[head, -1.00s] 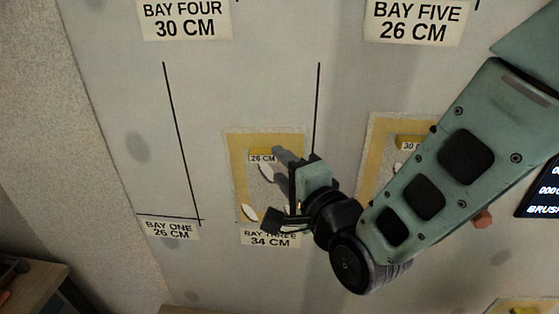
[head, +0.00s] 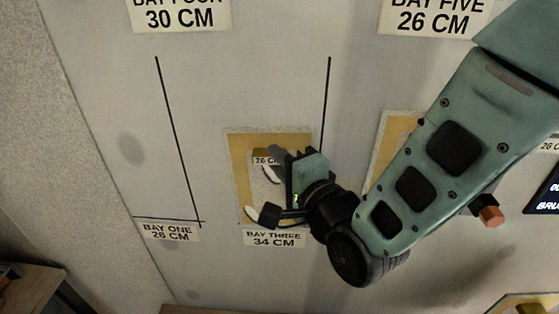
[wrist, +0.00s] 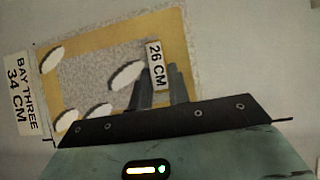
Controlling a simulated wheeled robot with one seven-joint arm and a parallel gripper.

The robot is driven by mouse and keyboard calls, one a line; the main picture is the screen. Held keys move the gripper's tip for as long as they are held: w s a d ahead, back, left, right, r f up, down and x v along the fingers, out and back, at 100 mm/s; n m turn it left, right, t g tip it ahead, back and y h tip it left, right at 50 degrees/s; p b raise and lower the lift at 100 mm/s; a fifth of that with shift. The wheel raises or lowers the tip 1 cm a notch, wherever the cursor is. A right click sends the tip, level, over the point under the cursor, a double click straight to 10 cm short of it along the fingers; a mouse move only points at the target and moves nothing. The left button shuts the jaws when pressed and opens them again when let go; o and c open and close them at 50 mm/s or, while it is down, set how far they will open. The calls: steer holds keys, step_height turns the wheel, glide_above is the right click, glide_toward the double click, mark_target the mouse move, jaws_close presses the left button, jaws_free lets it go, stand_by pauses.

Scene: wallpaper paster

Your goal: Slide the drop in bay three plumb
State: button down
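The drop in bay three (head: 240,190) is a yellow-bordered sheet with a speckled grey middle and white oval patches, on the pale wall above the BAY THREE 34 CM label (head: 274,239). It also shows in the wrist view (wrist: 90,42), turned on its side. A tab marked 26 CM (wrist: 155,63) sits on it. My gripper (head: 273,152) is at this tab; its two dark fingers (wrist: 163,84) are close beside the tab's printed face. A narrow gap shows between the fingers, but whether they grip the tab is hidden.
A black line (head: 326,105) runs down the wall right of the drop; another (head: 177,125) stands left, above the BAY ONE label (head: 168,232). A second yellow-edged sheet (head: 398,127) is mostly behind my arm. A wooden surface (head: 28,290) is at lower left.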

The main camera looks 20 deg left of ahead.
steer(key=shift+w+d+r+b, duration=0.1)
steer(key=shift+d+b, duration=0.1)
steer(key=shift+b, duration=0.65)
stand_by(0.6)
steer(key=c, duration=1.3)
jaws_free()
steer(key=shift+o, duration=0.2)
